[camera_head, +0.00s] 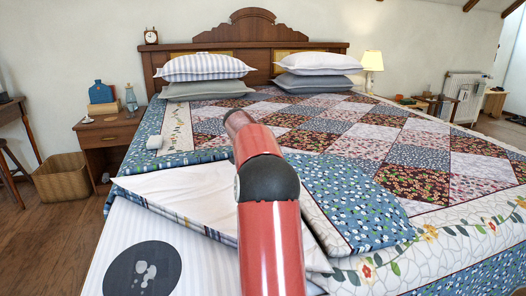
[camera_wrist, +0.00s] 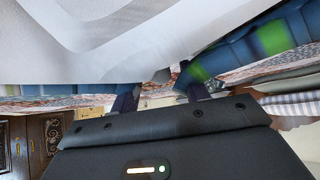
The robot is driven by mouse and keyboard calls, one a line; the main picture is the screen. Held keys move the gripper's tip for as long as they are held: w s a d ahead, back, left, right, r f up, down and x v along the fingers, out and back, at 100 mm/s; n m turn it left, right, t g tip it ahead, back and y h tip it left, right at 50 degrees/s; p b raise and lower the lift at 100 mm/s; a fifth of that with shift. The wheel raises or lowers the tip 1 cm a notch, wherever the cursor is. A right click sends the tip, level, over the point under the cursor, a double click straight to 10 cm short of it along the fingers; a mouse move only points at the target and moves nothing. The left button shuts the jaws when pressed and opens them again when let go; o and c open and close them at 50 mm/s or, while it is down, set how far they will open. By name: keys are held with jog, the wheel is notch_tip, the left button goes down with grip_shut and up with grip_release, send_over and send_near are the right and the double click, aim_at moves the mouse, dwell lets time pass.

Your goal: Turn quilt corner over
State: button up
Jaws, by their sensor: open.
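A patchwork quilt (camera_head: 420,165) covers the bed, with a cream floral border and a blue edge. At the front left it lies in folds: a pale underside area (camera_head: 180,188) and a blue floral part (camera_head: 350,205) show. The striped sheet (camera_head: 75,262) is bare there, with a dark oval patch on it. My red arm reaches over the folds and hides their middle; the gripper is hidden in the head view. In the wrist view my gripper (camera_wrist: 160,92) is open, fingers apart. White cloth (camera_wrist: 90,40) and blue cloth (camera_wrist: 245,50) hang close by; contact is unclear.
Pillows (camera_head: 205,68) lie by the wooden headboard (camera_head: 255,30). A nightstand (camera_head: 110,135) with a blue bottle and a wicker basket (camera_head: 62,178) stand at the left. A lit lamp (camera_head: 372,62) is at the back right. Wooden floor (camera_head: 45,235) is open at the lower left.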

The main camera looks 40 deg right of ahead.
jog(key=shift+w+d+f, duration=0.1)
jog(key=shift+d+f, duration=0.1)
jog(key=shift+d, duration=0.1)
grip_shut()
jog(key=shift+r, duration=0.1)
jog(key=a+r+h+b, duration=0.2)
jog(key=r+b, duration=0.2)
jog(key=r, duration=0.3)
jog(key=s+a+r+t+h+b, duration=0.1)
jog(key=a+r+h+b, duration=0.2)
jog(key=r, duration=0.5)
jog(key=shift+s+a+r+t+b, duration=0.25)
jog(key=shift+a+r+t+b, duration=0.1)
jog(key=shift+b, duration=0.35)
grip_release()
jog(key=shift+f, duration=0.15)
